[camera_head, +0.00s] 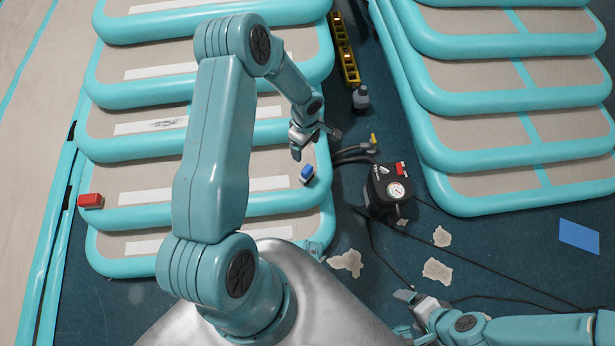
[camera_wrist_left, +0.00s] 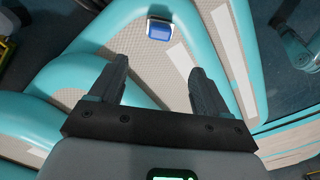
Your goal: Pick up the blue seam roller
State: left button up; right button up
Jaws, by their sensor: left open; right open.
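The blue seam roller (camera_head: 307,173) is a small blue and white piece lying on the beige top of an inflatable track, near its right end. In the left wrist view the blue seam roller (camera_wrist_left: 160,30) lies beyond my open fingertips, near the top middle. My left gripper (camera_head: 316,143) is open and empty, a little beyond the roller in the head view; the left wrist view shows its two fingers (camera_wrist_left: 158,68) apart with nothing between them. My right gripper (camera_head: 404,312) is open and empty over the dark floor at the lower right.
A black pump with a gauge (camera_head: 388,190) stands right of the roller, with hoses and cables around it. A red block (camera_head: 91,201) lies on the left end of a track. Stacked tracks (camera_head: 510,110) rise at right. A yellow level (camera_head: 344,48), pale scraps (camera_head: 437,270) and a blue patch (camera_head: 579,236) lie on the floor.

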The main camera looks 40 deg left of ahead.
pick_arm(q)
notch_tip(320, 180, down, 10)
jog(key=shift+r+b, duration=0.25)
jog(key=shift+b, duration=0.8)
notch_tip(320, 180, down, 5)
jog(key=shift+d+f+b, duration=0.15)
jog(key=shift+f+b, duration=0.05)
jog(key=shift+b, duration=0.7)
jog(key=shift+r, duration=0.1)
jog(key=c, duration=1.2)
jog(key=shift+c, duration=0.2)
jog(key=shift+r, duration=0.1)
notch_tip(320, 180, up, 20)
jog(key=p, duration=0.5)
